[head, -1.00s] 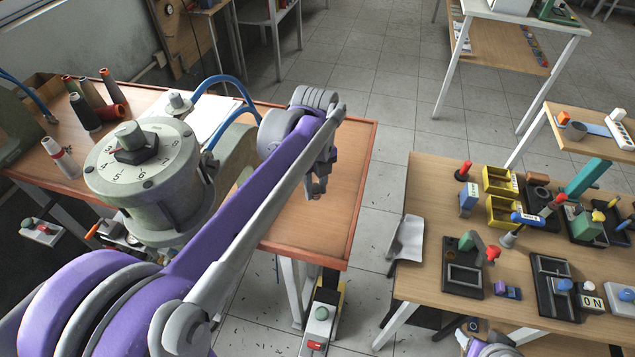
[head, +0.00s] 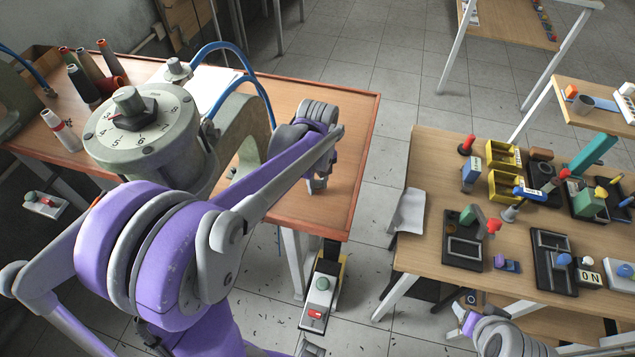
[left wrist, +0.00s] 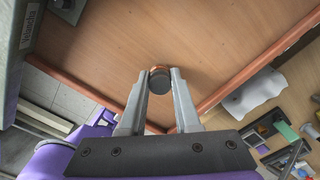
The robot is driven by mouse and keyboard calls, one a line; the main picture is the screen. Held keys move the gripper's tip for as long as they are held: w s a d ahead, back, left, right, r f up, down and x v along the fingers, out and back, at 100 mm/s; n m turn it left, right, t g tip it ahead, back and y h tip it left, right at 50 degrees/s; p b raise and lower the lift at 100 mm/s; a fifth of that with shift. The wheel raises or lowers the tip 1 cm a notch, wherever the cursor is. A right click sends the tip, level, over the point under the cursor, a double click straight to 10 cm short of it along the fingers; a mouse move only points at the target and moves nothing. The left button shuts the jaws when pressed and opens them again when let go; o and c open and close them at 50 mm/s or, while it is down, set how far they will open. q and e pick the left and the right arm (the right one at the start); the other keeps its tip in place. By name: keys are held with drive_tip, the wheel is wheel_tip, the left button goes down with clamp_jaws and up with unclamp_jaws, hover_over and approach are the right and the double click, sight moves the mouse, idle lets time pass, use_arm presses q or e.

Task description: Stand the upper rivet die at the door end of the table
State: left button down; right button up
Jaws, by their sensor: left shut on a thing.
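My left gripper (head: 316,184) is over the right end of the wooden table with the red edge (head: 352,125), near its front right corner. In the left wrist view, the gripper (left wrist: 160,76) points down toward the tabletop. It is shut on a small round piece with a dark grey end and a copper-coloured rim, which I take for the upper rivet die (left wrist: 160,82). I cannot tell whether the die touches the tabletop. My right arm shows only in part at the bottom right of the head view, and its fingertips cannot be made out.
A grey press with a numbered dial (head: 135,135) and blue hoses stands on the same table. Several thread cones (head: 85,88) stand behind it. A floor gap separates a second table (head: 425,165) crowded with fixtures and yellow bins (head: 503,185). Bare tabletop surrounds the gripper.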

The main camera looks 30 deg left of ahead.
sight(317, 183)
use_arm(q)
drive_tip(key=shift+f, duration=0.2)
drive_tip(key=c, duration=0.6)
unclamp_jaws()
drive_tip(key=shift+r, duration=0.15)
drive_tip(key=shift+r, duration=0.3)
wheel_tip(317, 183, up, 11)
drive_tip(key=s+d+f+n+t, duration=0.2)
drive_tip(key=s+n, duration=0.2)
drive_tip(key=n, duration=0.4)
drive_tip(key=s+d+f+n+t, duration=0.2)
drive_tip(key=s+n, duration=0.3)
drive_tip(key=n, duration=0.3)
drive_tip(key=s+d+f+n+t+p, duration=0.1)
drive_tip(key=s+d+f+n, duration=0.1)
drive_tip(key=n, duration=0.6)
drive_tip(key=shift+s+d+f+t, duration=0.2)
drive_tip(key=shift+s+f, duration=0.25)
drive_tip(key=shift+s, duration=0.2)
drive_tip(key=shift+s+d+f+t, duration=0.2)
drive_tip(key=shift+s+f, duration=0.2)
drive_tip(key=shift+s, duration=0.2)
